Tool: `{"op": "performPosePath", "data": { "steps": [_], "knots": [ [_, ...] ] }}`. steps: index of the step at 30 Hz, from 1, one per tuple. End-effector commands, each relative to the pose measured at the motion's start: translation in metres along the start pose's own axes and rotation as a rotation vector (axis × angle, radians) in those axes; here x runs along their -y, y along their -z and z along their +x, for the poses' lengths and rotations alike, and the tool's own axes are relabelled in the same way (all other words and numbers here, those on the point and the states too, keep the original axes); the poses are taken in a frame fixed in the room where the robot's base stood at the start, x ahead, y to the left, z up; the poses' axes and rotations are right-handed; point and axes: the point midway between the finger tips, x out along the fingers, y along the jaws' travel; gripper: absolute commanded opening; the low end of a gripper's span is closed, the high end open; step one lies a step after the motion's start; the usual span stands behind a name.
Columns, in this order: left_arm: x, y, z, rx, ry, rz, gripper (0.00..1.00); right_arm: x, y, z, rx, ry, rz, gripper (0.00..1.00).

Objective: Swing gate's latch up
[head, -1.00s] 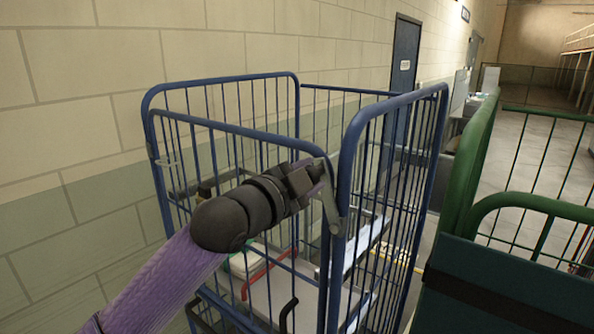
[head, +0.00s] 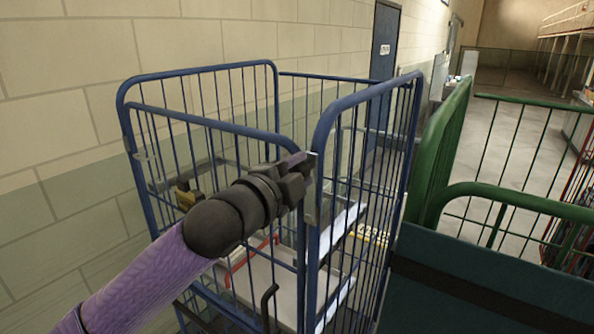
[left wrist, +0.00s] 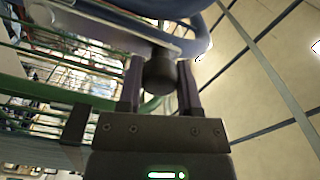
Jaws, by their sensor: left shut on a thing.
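The gate (head: 215,124) is the near barred panel of a blue roll cage, and it stands against the blue corner post (head: 318,170). The latch (head: 312,203) is a grey metal piece at that corner, mostly hidden behind my left gripper (head: 301,170) in the head view. In the left wrist view the latch shows as a pale metal bar (left wrist: 115,30) along a blue tube. A dark round knob (left wrist: 160,75) sits between the fingers of my left gripper (left wrist: 160,88), which is shut on it. My right gripper is not in view.
The blue cage (head: 200,71) holds a white board (head: 265,285) and a red handle (head: 235,262). A green cage (head: 445,150) with a dark green panel (head: 480,290) stands close on the right. A block wall (head: 60,120) runs along the left.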

Motion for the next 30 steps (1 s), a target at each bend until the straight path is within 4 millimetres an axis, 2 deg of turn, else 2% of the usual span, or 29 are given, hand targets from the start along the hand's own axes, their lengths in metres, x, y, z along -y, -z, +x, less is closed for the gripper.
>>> {"op": "performPosePath", "data": {
  "steps": [5,6,10,20,23,30],
  "knots": [
    [-0.001,0.000,0.000,-0.001,-0.002,0.003,0.00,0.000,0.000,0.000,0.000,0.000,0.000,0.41],
    [-0.001,0.000,0.000,-0.001,-0.002,0.003,0.53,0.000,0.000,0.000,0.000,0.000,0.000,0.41],
    [-0.001,0.000,0.000,0.000,-0.002,0.002,0.80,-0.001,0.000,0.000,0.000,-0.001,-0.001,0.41],
    [-0.001,-0.001,-0.004,0.000,0.000,0.001,0.80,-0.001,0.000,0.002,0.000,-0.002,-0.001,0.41],
    [-0.003,-0.002,-0.020,0.000,0.001,0.003,0.80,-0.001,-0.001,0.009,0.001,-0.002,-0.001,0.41],
    [-0.004,-0.002,-0.076,0.000,-0.001,0.005,0.80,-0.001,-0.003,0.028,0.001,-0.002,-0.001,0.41]
  ]
}}
